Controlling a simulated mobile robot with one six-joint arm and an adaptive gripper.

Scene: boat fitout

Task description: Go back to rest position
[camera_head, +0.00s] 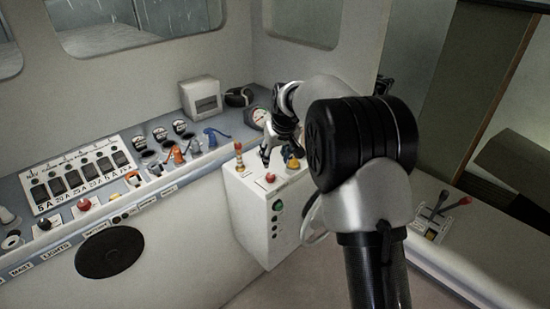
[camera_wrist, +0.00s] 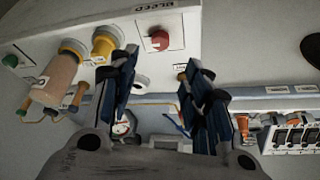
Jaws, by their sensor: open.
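My gripper (camera_wrist: 158,95) is open in the wrist view, its two dark blue fingers apart with nothing held between them. In the head view my gripper (camera_head: 274,145) is small and partly hidden by my arm, above the top of the white control box (camera_head: 245,220). The box top carries a red knob (camera_wrist: 159,39) under a label reading BLEED, and yellow-collared fittings (camera_wrist: 104,42) beside it. Whether a fingertip touches the box cannot be told.
A console with a breaker panel (camera_head: 78,179), gauges and levers runs along the left wall. A grey box (camera_head: 201,97) stands at its far end. A bench at right carries a lever unit (camera_head: 437,218). Floor shows below the control box.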

